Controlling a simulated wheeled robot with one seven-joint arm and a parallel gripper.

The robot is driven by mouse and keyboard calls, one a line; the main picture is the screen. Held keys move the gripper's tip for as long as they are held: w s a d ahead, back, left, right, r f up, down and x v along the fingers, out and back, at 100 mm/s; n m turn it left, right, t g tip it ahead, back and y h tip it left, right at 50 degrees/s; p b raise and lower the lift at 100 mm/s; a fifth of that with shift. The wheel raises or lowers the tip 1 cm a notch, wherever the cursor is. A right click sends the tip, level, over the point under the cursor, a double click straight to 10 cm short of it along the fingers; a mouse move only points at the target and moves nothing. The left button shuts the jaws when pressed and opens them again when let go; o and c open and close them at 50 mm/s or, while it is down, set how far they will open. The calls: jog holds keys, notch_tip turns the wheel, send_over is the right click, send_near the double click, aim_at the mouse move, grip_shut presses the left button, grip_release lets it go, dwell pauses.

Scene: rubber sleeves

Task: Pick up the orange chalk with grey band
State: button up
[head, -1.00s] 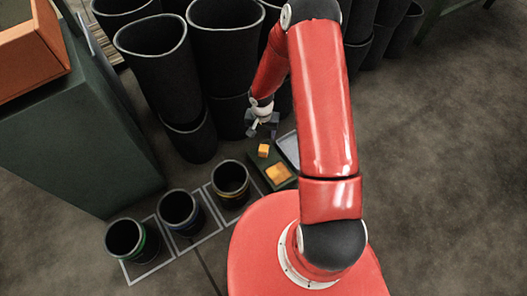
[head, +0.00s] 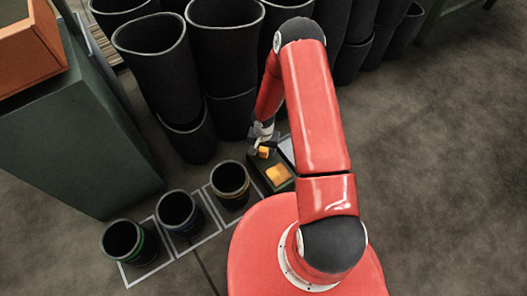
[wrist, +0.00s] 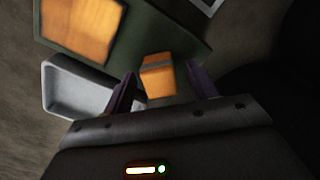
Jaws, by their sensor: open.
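The orange chalk with a grey band (wrist: 158,75) is a small block on a dark green surface (wrist: 190,40). In the wrist view it lies between and just beyond the two fingertips of my gripper (wrist: 162,88), which is open.
Tall black sleeves (head: 225,50) stand close behind my gripper.

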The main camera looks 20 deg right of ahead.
aim_at(264, 149)
jog(key=c, duration=1.2)
jog(key=shift+o, duration=0.2)
jog(key=shift+r, duration=0.1)
notch_tip(264, 149, up, 20)
jog(key=p, duration=0.3)
jog(key=o, duration=0.5)
jog(key=c, duration=0.3)
